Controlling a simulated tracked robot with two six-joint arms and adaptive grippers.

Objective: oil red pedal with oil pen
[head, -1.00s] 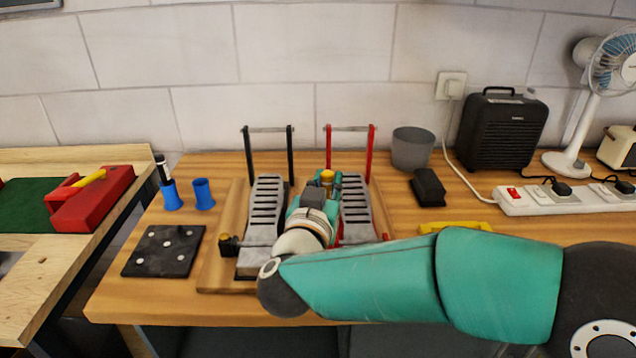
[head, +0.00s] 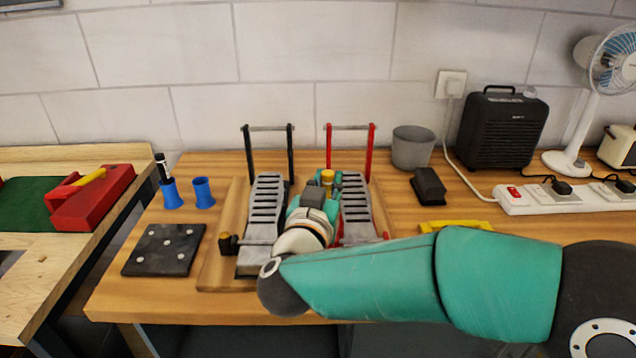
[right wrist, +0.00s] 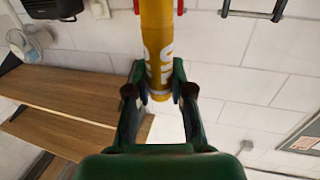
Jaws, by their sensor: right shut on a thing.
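The red pedal (head: 356,207) is a grey slotted footplate with an upright red frame, on a wooden board on the bench. My right gripper (head: 327,181) is over the gap between the red pedal and the black pedal (head: 265,200), close to the red pedal's left side. It is shut on the yellow oil pen (right wrist: 157,45). In the head view only the pen's yellow end (head: 327,175) shows above the fingers. The pen's tip and any contact with the red pedal are hidden. My left gripper is out of view.
Two blue cups (head: 203,192) stand at the left, one holding a black marker. A dark plate (head: 164,250) lies in front of them. A grey bin (head: 412,147), a black block (head: 428,186), a yellow item (head: 455,226) and a white power strip (head: 545,198) are at the right.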

